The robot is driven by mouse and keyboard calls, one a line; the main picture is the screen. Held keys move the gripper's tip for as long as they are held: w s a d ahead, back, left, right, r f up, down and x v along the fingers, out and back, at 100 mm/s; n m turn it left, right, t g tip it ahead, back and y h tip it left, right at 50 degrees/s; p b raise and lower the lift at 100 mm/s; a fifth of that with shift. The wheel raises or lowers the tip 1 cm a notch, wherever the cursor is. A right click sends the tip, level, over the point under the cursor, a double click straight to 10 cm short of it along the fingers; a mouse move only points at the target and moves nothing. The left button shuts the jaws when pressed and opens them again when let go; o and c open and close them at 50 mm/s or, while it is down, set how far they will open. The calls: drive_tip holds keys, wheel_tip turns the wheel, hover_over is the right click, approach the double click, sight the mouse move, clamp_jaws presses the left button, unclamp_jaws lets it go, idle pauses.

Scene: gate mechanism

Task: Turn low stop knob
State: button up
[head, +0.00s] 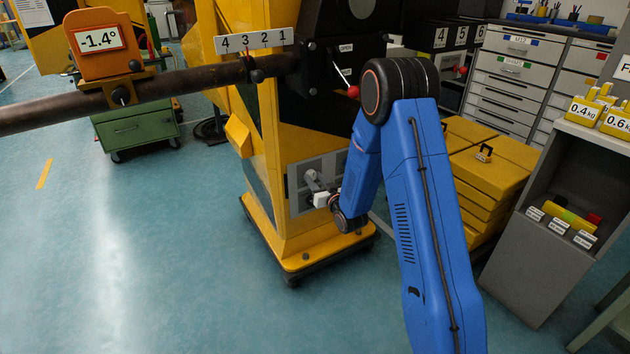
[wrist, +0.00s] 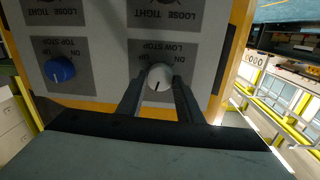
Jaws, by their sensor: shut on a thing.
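In the head view my gripper (head: 324,200) is at the grey panel (head: 301,189) on the yellow gate housing; the knob is too small to make out there. The blue top stop knob (wrist: 60,70) is left of my fingers in the wrist view.
Two LOOSE/TIGHT dials lie at the wrist view's top edge, partly cut off. The dark gate bar (head: 180,86) extends left, with an orange display (head: 101,42) reading -1.4°. Yellow stacked blocks (head: 480,165) and a grey stand (head: 540,240) are at right.

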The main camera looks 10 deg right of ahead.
drive_tip(key=m, duration=0.6)
drive_tip(key=shift+d, duration=0.1)
drive_tip(key=m, duration=0.5)
drive_tip(key=shift+g+y, duration=0.3)
drive_tip(key=shift+g, duration=0.1)
drive_tip(key=o, duration=1)
drive_tip(key=shift+o, duration=0.2)
drive_tip(key=shift+d, duration=0.1)
